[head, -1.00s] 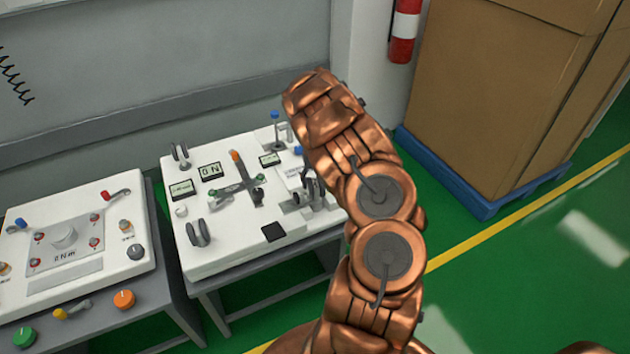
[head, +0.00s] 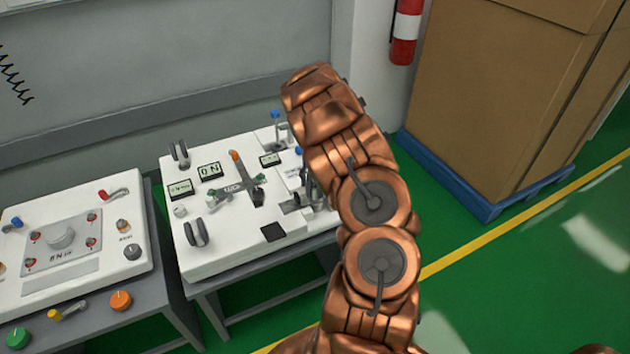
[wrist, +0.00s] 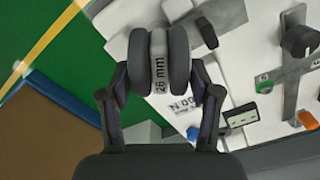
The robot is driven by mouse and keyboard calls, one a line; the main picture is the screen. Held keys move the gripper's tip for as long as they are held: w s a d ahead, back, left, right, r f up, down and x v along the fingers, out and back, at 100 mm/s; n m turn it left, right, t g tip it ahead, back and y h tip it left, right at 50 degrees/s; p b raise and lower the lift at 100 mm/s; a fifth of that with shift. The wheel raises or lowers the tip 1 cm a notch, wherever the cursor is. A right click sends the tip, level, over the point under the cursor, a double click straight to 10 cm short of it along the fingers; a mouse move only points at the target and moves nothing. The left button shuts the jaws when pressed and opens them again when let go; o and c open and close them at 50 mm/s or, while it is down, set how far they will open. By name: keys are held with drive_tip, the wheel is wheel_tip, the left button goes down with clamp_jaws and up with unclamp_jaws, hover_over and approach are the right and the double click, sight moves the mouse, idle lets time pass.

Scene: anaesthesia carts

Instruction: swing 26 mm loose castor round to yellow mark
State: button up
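The castor marked "26 mm" (wrist: 159,62) has two dark wheels with a pale labelled hub between them. It stands between the two fingers of my gripper (wrist: 160,88) in the wrist view. The fingers are spread, one beside each wheel, and no clear contact shows. In the head view my arm hides most of the gripper and this castor. Two other dark twin-wheel castors, one at the front left (head: 196,232) and one at the back left (head: 180,155), stand on the white panel (head: 235,250). I cannot make out a yellow mark on the panel.
A second control panel (head: 100,200) stands to the left. A large brown box (head: 490,100) on a blue pallet (head: 480,205) stands right.

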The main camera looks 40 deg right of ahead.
drive_tip(key=o, duration=0.4)
drive_tip(key=shift+r, duration=0.1)
drive_tip(key=shift+r, duration=5.9)
